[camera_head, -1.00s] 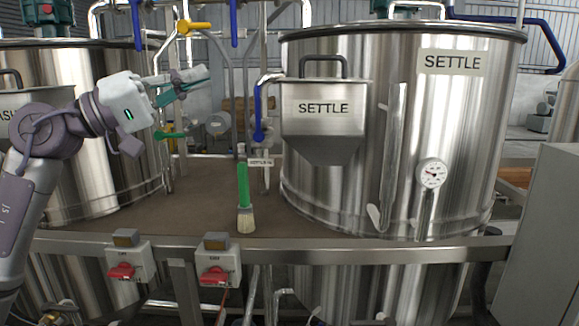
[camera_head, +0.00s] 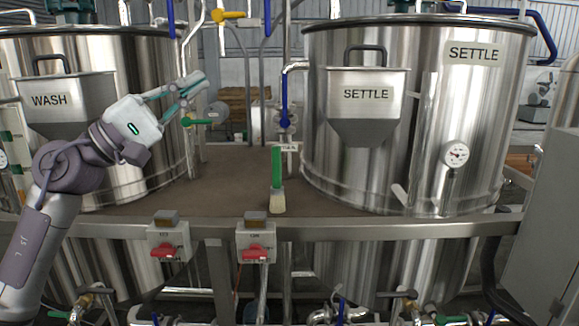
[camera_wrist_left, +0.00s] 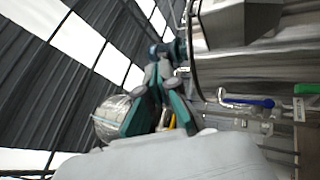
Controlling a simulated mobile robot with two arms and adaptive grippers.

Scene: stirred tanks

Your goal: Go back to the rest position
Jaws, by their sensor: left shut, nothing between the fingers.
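My left gripper (camera_head: 202,80) is raised in the left half of the head view, in front of the wash tank (camera_head: 150,100). Its fingers point up and to the right. In the left wrist view the fingers of this gripper (camera_wrist_left: 158,55) come together with nothing between them. The gripper is apart from the tanks and the pipes. My right gripper is not in view.
The settle tank (camera_head: 420,130) with its settle hopper (camera_head: 366,105) stands at the right. A green-handled brush (camera_head: 277,180) stands between the tanks. Switch boxes with red knobs (camera_head: 169,250) sit on the front rail (camera_head: 330,230). A blue-handled valve (camera_head: 284,105) hangs left of the hopper.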

